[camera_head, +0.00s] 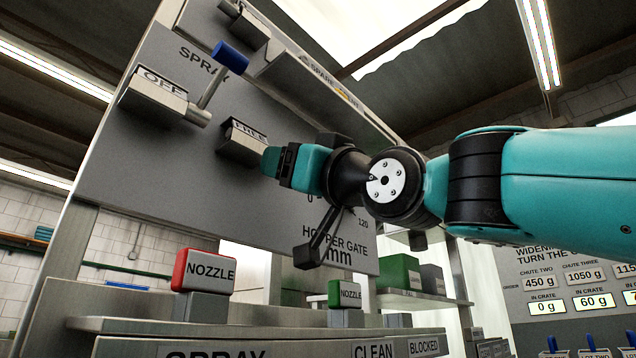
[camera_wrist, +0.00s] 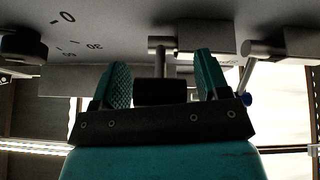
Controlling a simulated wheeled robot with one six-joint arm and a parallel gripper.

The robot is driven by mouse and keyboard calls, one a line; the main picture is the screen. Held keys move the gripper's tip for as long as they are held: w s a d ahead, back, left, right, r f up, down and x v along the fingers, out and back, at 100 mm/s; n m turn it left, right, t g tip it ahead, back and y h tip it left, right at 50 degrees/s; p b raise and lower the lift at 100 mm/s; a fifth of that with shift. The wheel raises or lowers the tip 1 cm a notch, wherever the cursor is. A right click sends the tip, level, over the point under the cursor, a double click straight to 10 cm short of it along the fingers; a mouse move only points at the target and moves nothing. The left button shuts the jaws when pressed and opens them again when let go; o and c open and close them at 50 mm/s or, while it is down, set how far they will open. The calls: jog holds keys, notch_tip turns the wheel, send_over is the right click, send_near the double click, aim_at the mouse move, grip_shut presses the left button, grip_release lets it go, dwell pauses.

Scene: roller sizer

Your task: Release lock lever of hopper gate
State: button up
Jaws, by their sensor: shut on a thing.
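The lock lever's dark grip (camera_wrist: 160,92) sits between my two finger pads in the wrist view, on a metal stem (camera_wrist: 161,62) coming from a housing on the panel. My gripper (camera_head: 283,165) is shut on this grip; it also shows in the wrist view (camera_wrist: 160,88). In the head view my gripper hides the lever. A box labelled FREE (camera_head: 243,141) stands just left of my gripper. The hopper gate handle (camera_head: 318,240), black on an arm, hangs below my wrist beside the HOPPER GATE lettering and scale.
The spray lever with a blue knob (camera_head: 230,57) stands up and left, beside the OFF box (camera_head: 155,95). A red NOZZLE block (camera_head: 204,272) and a green NOZZLE block (camera_head: 345,294) stand on the ledge below. A green box (camera_head: 398,272) is on a shelf at right.

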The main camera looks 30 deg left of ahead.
jog(key=shift+a+f, duration=0.25)
jog(key=shift+f, duration=0.1)
jog(key=o, duration=1.2)
jog(key=shift+a, duration=0.1)
jog(key=shift+o, duration=0.2)
jog(key=shift+r, duration=0.15)
jog(key=shift+d, duration=0.4)
jog(key=b+v, duration=0.8)
jog(key=v, duration=0.9)
jog(key=shift+a, duration=0.1)
